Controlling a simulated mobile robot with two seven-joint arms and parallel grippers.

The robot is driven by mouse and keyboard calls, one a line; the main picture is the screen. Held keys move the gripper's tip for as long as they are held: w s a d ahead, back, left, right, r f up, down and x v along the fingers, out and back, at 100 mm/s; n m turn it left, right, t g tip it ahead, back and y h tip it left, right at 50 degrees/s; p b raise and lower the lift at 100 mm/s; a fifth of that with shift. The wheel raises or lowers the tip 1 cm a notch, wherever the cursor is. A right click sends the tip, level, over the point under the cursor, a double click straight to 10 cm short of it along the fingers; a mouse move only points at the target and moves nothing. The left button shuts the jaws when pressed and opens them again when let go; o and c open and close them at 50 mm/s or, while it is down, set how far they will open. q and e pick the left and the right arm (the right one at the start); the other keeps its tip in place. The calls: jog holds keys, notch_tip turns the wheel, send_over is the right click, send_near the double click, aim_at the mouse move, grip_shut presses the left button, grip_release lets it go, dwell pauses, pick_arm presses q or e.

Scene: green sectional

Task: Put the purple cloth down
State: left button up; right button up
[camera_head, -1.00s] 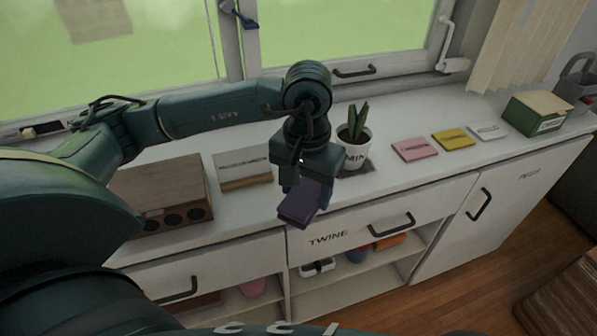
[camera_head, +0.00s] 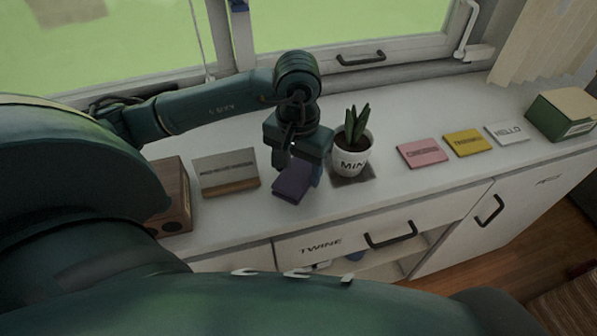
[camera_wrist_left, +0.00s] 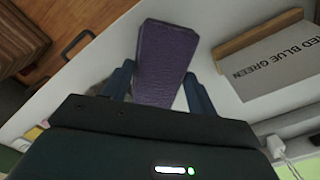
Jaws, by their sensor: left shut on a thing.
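The purple cloth (camera_head: 292,182) is a folded block held at the tips of my left gripper (camera_head: 300,168). In the left wrist view the cloth (camera_wrist_left: 165,62) sits between the two blue fingers of the left gripper (camera_wrist_left: 160,80). The cloth is over the white counter (camera_head: 230,220), near its front edge and left of the potted plant. I cannot tell for sure whether the cloth touches the counter. My right gripper is not in view.
The potted plant (camera_head: 351,158) stands close on the right. A wooden-based sign (camera_head: 226,174) is on the left, by a wooden box (camera_head: 174,200). Pink (camera_head: 422,152), yellow (camera_head: 468,142) and white (camera_head: 506,133) cards lie farther right, before a green box (camera_head: 562,115).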

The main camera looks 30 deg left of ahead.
aim_at(298, 171)
pick_arm(q)
notch_tip(298, 171, down, 2)
jog(key=shift+s+f, duration=0.1)
jog(key=shift+f, duration=0.2)
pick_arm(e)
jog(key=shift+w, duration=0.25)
pick_arm(q)
jog(key=shift+f, duration=0.15)
jog(key=shift+f+b, duration=0.15)
jog(key=shift+b, duration=0.15)
jog(key=o, duration=1)
jog(key=shift+o, duration=0.2)
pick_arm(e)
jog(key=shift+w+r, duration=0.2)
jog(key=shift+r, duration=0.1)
pick_arm(q)
jog(key=shift+r, duration=0.2)
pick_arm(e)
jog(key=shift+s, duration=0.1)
